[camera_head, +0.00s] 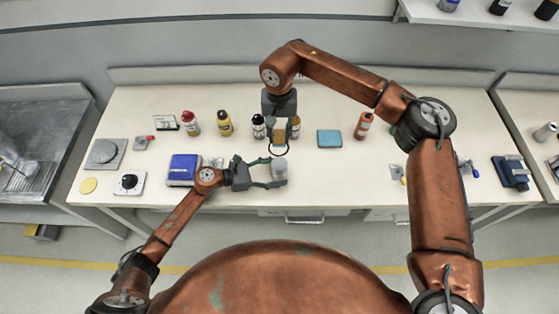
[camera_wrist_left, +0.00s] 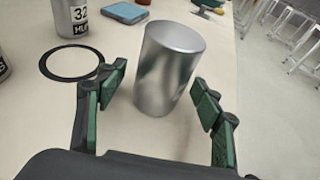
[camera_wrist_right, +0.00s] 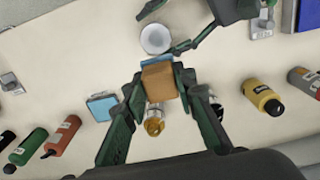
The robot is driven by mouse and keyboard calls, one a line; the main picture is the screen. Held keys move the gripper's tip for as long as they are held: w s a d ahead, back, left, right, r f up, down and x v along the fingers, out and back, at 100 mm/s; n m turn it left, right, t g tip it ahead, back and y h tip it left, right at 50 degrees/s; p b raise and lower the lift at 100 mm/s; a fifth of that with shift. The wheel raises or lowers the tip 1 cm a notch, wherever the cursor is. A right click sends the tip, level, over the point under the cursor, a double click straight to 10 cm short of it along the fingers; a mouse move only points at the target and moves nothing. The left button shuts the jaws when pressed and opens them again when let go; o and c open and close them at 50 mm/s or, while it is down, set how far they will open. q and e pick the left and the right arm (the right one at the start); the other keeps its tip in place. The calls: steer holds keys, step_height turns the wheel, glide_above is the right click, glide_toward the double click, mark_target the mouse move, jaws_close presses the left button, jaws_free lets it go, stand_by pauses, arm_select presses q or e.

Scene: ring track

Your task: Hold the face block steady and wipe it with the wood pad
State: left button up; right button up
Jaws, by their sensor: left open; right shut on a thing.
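A plain silver cylinder (camera_head: 280,167), which I take for the face block, stands upright near the table's front edge. In the left wrist view the cylinder (camera_wrist_left: 167,70) is between the spread fingers of my left gripper (camera_wrist_left: 157,88), with gaps on both sides. My left gripper (camera_head: 273,172) is low over the table and open. My right gripper (camera_head: 280,127) points down behind the cylinder and is shut on the wood pad (camera_head: 279,139). In the right wrist view the wood pad (camera_wrist_right: 159,82) is a brown block with a blue layer at its far side, apart from the cylinder (camera_wrist_right: 155,39).
A black ring (camera_wrist_left: 72,63) marks the table behind the cylinder. Several bottles, including a yellow one (camera_head: 225,123) and an orange one (camera_head: 363,125), stand farther back. A blue pad (camera_head: 329,138) lies right of the grippers. A blue-topped scale (camera_head: 184,169) sits near my left arm.

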arm_select(q)
steer(key=shift+a, duration=0.1)
steer(key=v, duration=1.2)
